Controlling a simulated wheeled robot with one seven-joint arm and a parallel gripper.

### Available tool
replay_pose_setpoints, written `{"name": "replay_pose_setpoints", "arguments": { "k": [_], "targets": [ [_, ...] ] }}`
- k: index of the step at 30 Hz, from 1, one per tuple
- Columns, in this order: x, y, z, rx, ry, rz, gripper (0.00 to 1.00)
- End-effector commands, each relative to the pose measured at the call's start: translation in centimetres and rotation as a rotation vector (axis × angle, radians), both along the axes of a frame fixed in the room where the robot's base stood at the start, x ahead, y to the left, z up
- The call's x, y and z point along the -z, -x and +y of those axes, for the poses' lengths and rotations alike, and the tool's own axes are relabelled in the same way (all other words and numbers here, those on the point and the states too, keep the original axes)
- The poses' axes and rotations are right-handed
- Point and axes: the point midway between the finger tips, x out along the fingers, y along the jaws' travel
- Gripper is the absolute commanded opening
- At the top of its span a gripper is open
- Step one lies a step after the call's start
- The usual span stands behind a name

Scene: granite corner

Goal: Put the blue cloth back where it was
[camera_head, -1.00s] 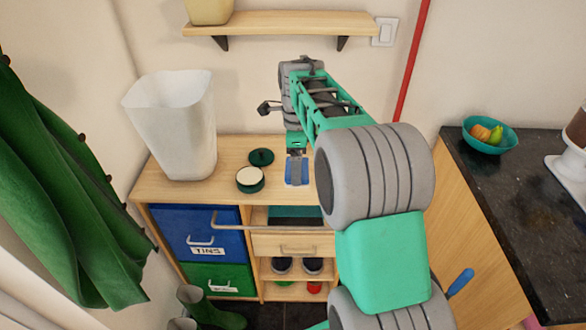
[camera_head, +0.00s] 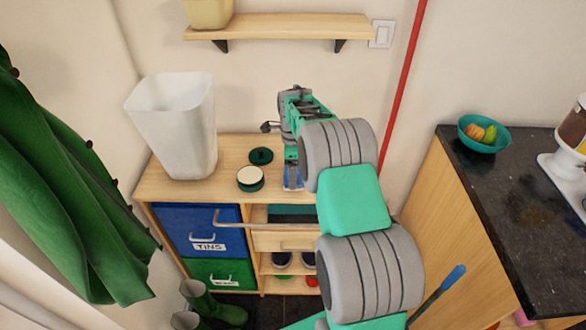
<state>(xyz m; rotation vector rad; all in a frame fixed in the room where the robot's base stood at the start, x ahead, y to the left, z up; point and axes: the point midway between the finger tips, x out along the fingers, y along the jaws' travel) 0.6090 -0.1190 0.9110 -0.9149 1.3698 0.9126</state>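The blue cloth (camera_head: 291,183) lies on the light wooden cabinet top (camera_head: 228,156), right of the round green tin. My gripper (camera_head: 292,178) is directly over the cloth, pointing down at it. The fingers overlap the cloth and are small in this view, so I cannot tell whether they are open or shut, or whether they touch it. My arm hides the right part of the cabinet top.
An open green tin (camera_head: 250,178) and its dark lid (camera_head: 261,156) are left of the cloth. A tall white bin (camera_head: 178,125) stands at the left. A wall shelf (camera_head: 280,26) is above. A dark counter (camera_head: 500,190) with a teal fruit bowl (camera_head: 472,143) is at right.

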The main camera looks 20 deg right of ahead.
Motion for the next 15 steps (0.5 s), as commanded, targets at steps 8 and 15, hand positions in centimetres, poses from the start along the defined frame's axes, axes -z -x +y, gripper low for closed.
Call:
{"name": "replay_pose_setpoints", "arguments": {
  "k": [8,15],
  "targets": [
    [0.14,0.02,0.01,0.000,0.000,0.000,1.00],
    [-0.21,0.01,0.00,0.000,0.000,0.000,1.00]
  ]
}}
